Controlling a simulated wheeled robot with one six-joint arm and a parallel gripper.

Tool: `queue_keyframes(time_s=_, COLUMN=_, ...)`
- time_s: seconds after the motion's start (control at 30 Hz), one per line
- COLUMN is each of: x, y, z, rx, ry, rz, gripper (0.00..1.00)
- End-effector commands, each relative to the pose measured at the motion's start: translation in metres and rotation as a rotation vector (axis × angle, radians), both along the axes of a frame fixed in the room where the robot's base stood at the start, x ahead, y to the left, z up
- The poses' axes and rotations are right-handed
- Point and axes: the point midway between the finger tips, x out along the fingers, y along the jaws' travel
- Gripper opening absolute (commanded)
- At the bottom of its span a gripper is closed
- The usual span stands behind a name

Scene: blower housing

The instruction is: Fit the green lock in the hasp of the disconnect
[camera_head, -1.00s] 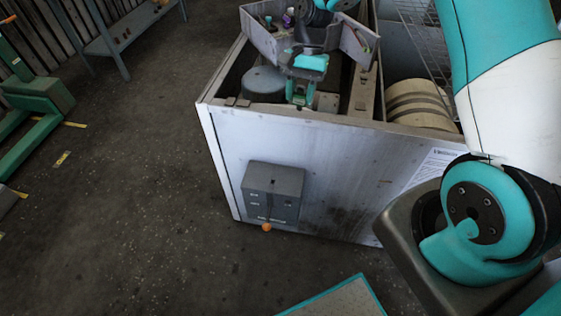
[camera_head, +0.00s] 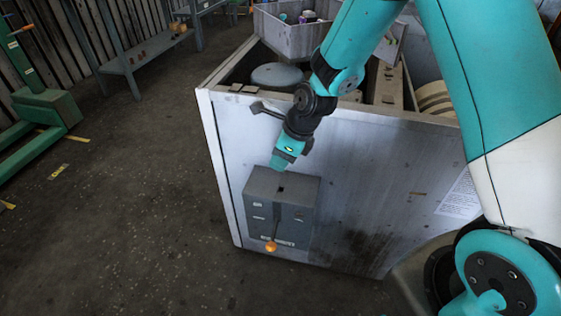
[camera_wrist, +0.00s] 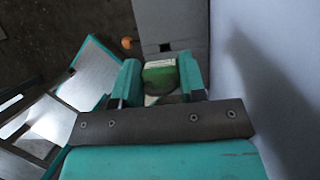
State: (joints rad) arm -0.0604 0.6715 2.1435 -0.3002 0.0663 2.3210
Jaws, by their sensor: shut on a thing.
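The disconnect (camera_head: 296,216) is a grey box on the front wall of the white cabinet, with an orange-knobbed handle (camera_head: 271,246) pointing down. A small dark opening (camera_head: 281,188) shows on its top; I cannot tell whether it is the hasp. My gripper (camera_head: 281,164) is just above the disconnect, apart from it. In the wrist view my gripper (camera_wrist: 160,80) is shut on the green lock (camera_wrist: 159,74), held between both fingers. The disconnect (camera_wrist: 172,20) shows beyond the lock there. The lock's shackle cannot be made out, and the lock is hidden in the head view.
The open-topped cabinet (camera_head: 226,125) has a grey tray (camera_head: 288,36) with small items at its back edge. A blue-grey bench (camera_head: 135,62) and a green lifting device (camera_head: 47,108) stand at left.

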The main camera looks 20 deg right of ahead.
Motion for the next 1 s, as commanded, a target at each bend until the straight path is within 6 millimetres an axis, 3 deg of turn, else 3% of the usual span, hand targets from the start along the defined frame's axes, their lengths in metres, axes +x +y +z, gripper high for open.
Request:
queue_keyframes(time_s=0.5, x=0.0, y=0.0, z=-0.051, rx=0.0, ry=0.0, rz=0.002, gripper=0.23)
queue_keyframes(time_s=1.0, x=0.0, y=0.0, z=-0.054, rx=0.0, ry=0.0, rz=0.002, gripper=0.23)
